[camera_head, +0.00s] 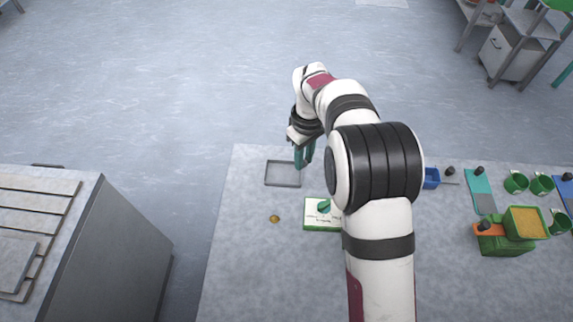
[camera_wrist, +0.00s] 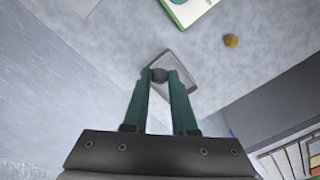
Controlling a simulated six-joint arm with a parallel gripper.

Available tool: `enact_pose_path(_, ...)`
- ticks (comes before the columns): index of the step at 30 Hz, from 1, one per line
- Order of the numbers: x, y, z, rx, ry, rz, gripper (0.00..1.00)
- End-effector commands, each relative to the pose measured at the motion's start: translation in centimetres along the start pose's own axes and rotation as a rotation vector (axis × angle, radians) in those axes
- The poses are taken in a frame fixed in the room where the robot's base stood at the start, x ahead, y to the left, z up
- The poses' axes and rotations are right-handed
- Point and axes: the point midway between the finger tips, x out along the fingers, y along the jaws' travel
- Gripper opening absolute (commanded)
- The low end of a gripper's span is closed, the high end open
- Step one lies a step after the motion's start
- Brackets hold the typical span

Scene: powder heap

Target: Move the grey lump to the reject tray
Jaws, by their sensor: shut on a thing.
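My gripper (camera_head: 303,160) is shut on the grey lump (camera_wrist: 159,75), a small dark round piece pinched between the tips of its two green fingers in the wrist view. The lump cannot be made out in the head view. The reject tray (camera_head: 283,184) is a shallow grey square tray on the table, at the left of my gripper in the head view. In the wrist view the tray (camera_wrist: 184,68) lies behind the fingertips and the lump, partly hidden by the fingers. The fingers look to be above the table near the tray's right side.
A small brown-yellow lump (camera_head: 274,219) lies on the table in front of the tray. A green-edged white board (camera_head: 312,215) with a green piece lies to its right. Green cups (camera_head: 516,182), a blue box (camera_head: 431,178) and a green powder container (camera_head: 526,223) stand at the right.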

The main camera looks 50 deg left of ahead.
Motion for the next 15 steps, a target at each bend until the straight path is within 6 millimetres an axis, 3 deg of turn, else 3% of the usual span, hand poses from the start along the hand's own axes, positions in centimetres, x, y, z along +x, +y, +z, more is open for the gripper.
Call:
enact_pose_path(3,2.1,-1.7,-2.8,-0.002,-0.001,0.0,0.0)
enact_pose_path(6,3.0,-2.5,-4.2,0.0,0.0,0.0,0.0)
enact_pose_path(10,4.1,-2.8,-4.7,0.002,-0.001,0.0,0.0)
enact_pose_path(15,7.2,-2.7,-4.6,0.003,0.0,-0.001,0.0)
